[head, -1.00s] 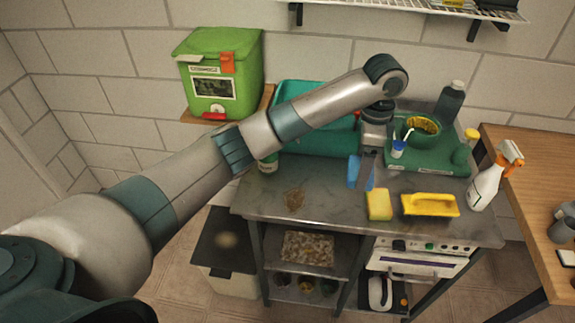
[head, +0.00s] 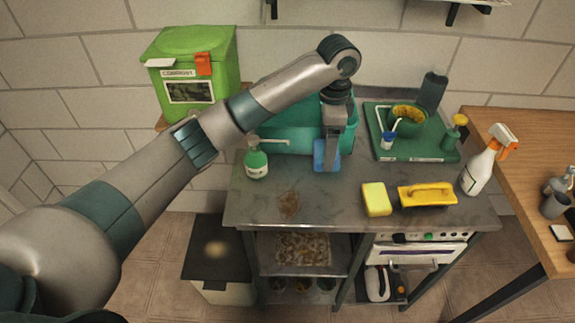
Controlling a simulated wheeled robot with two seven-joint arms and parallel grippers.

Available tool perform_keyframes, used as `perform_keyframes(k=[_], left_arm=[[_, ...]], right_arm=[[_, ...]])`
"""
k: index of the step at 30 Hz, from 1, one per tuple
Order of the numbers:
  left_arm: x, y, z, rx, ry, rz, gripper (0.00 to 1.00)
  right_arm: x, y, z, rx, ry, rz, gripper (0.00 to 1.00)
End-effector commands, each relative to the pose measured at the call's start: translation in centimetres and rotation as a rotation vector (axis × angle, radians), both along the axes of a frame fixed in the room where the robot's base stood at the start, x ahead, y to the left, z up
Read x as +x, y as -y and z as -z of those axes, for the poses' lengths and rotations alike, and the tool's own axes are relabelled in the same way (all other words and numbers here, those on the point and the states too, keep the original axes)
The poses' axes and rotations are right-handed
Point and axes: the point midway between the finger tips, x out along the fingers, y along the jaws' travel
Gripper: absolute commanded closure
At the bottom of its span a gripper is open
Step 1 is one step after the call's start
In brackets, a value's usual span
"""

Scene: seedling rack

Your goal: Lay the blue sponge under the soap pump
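The soap pump (head: 257,163) is a green bottle with a white label and a pale nozzle pointing right. It stands upright on the left part of the steel counter, near the teal basin. My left gripper (head: 331,150) points down over the counter, to the right of the soap pump. It is shut on the blue sponge (head: 320,157), which hangs on edge between its fingers, apart from the pump. The gripper hides part of the sponge, and I cannot tell how high it is above the counter. My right gripper is out of view.
The teal basin (head: 284,132) is behind the gripper. A yellow sponge (head: 376,199) and a yellow brush (head: 427,195) lie at the front right. A green tray (head: 437,153) holds a bowl and bottles. A brown smear (head: 289,204) marks the counter; the area around it is clear.

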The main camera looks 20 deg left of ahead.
Motion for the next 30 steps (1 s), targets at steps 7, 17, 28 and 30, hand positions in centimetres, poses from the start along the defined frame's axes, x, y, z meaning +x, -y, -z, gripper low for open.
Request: perform_keyframes(k=[7,17,28,30], left_arm=[[0.3,-4.3,2.2,0.003,-0.004,-0.004,0.47],[0.7,-9.6,5.6,0.002,-0.003,0.000,0.47],[0.9,-10.4,6.2,0.001,0.000,0.001,0.47],[0.9,-10.4,6.2,0.001,0.000,0.001,0.47]], right_arm=[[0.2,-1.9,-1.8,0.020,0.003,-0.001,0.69],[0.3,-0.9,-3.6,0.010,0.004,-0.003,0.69],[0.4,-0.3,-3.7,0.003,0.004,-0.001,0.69],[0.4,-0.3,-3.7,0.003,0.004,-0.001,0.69]])
